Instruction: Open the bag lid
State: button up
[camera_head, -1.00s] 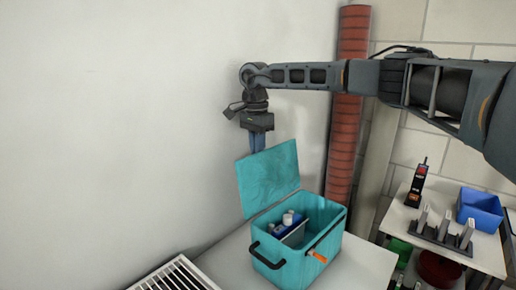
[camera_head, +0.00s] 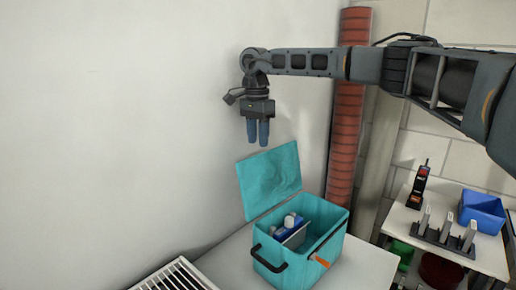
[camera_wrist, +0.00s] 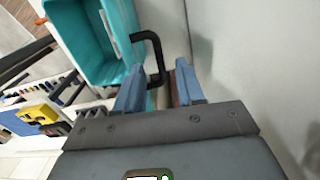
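The teal bag (camera_head: 332,243) stands on a white surface. Its lid (camera_head: 270,182) is raised and stands tilted up at the back edge, with the top open. Inside are a blue item and pale containers (camera_head: 291,222). The bag's teal wall (camera_wrist: 128,30) and black handle (camera_wrist: 159,58) also show in the wrist view. My gripper (camera_head: 258,143) points down above the lid's top edge, apart from it. Its two blue fingers are parted with a gap and nothing between them; they also show in the wrist view (camera_wrist: 160,85).
A plain wall (camera_head: 110,120) is close to the left and behind the bag. A red column (camera_head: 345,130) stands behind it. At right, a white table (camera_head: 485,262) holds a blue bin (camera_head: 482,212), a handheld device (camera_head: 418,188) and a rack. A white grille (camera_head: 175,277) lies front left.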

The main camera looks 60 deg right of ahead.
jog(key=shift+r, duration=1.95)
